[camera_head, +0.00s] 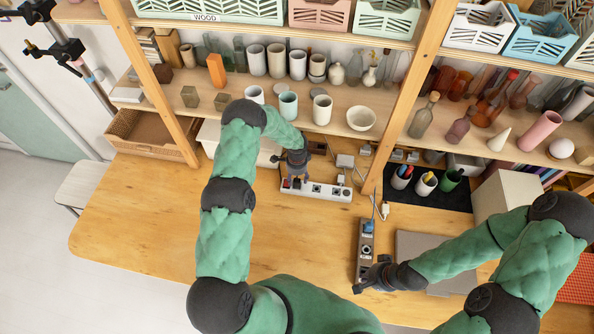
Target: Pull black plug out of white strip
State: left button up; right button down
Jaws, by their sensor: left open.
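The white strip (327,190) lies on the wooden table near its back, running left to right, with dark sockets along its top. My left gripper (293,181) points down at the left end of the strip and is open. The black plug cannot be told apart from the dark gripper fingers there, which hide that end. My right gripper (367,278) is low over the near end of a second, grey-brown strip (366,242), well apart from the white one; its jaw opening is too small to read.
A blue plug (367,250) sits on the grey-brown strip. Small adapters (345,160) lie behind the white strip. Pen cups (425,183) stand on a black mat at right, near a grey laptop-like slab (418,246). Shelf posts (400,100) rise behind. The table's left part is clear.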

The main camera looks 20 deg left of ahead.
pick_arm(q)
jog(key=shift+f, duration=1.15)
jog(key=shift+w+r, duration=0.1)
grip_shut()
